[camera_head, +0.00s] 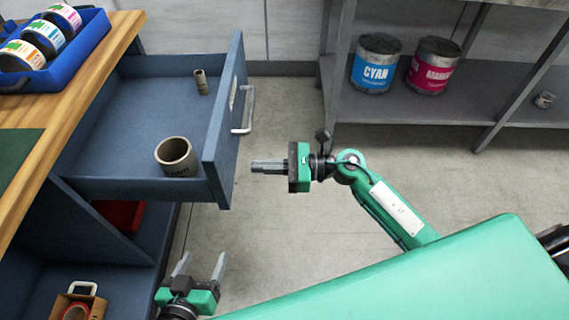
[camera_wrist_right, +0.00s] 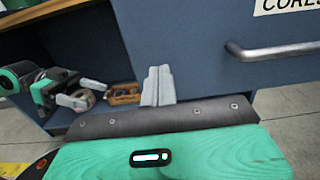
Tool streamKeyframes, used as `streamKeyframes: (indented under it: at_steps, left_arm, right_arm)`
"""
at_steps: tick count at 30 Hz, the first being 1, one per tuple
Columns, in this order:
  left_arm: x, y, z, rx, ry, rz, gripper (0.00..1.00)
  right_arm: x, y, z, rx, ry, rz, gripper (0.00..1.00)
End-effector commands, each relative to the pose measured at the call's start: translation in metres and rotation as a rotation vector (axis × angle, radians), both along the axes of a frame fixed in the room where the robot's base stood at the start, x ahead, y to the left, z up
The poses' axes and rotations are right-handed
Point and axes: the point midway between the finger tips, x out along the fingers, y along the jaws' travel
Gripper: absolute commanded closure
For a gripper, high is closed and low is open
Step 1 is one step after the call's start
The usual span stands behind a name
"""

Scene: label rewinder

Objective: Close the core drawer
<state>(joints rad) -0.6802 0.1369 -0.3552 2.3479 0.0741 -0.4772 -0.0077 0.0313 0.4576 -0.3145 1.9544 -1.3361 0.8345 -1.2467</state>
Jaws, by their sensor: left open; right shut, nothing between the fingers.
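The blue core drawer (camera_head: 230,125) stands pulled out from the workbench, its front panel facing right. Its metal handle (camera_head: 250,110) is on that panel. Two cardboard cores, one large (camera_head: 177,156) and one small (camera_head: 201,82), stand inside. My right gripper (camera_head: 254,167) is shut and empty, to the right of the drawer front near its lower corner, pointing left. In the right wrist view its fingers (camera_wrist_right: 157,86) appear in front of the panel, and the handle (camera_wrist_right: 270,49) is at upper right; contact cannot be told. My left gripper (camera_head: 199,264) is open and empty below the drawer.
A wooden bench top (camera_head: 85,110) with a blue tray (camera_head: 88,42) of label rolls is at left. A lower compartment holds a small wooden box (camera_head: 97,300). A grey shelf (camera_head: 440,100) with cyan (camera_head: 376,62) and magenta (camera_head: 433,65) cans stands behind. Open floor lies right of the drawer.

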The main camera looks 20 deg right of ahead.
Motion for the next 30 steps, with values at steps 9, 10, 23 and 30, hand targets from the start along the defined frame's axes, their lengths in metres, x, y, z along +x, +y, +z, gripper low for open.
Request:
streamKeyframes:
  at_steps: [9,10,23,30]
  left_arm:
    - [0.0,0.003,-0.001,0.015,0.021,0.001,0.33]
    - [0.0,0.003,-0.001,0.016,0.021,0.001,0.33]
    - [0.0,0.004,-0.001,0.016,0.022,0.002,0.33]
    - [0.001,0.002,0.0,0.005,0.008,0.003,0.33]
  right_arm:
    - [0.015,0.046,0.0,0.002,0.0,-0.001,1.0]
    - [0.016,0.048,0.0,0.002,0.0,-0.001,1.0]
    - [0.018,0.053,0.0,0.0,0.001,-0.001,1.0]
    - [0.021,0.054,-0.001,0.0,0.001,0.0,1.0]
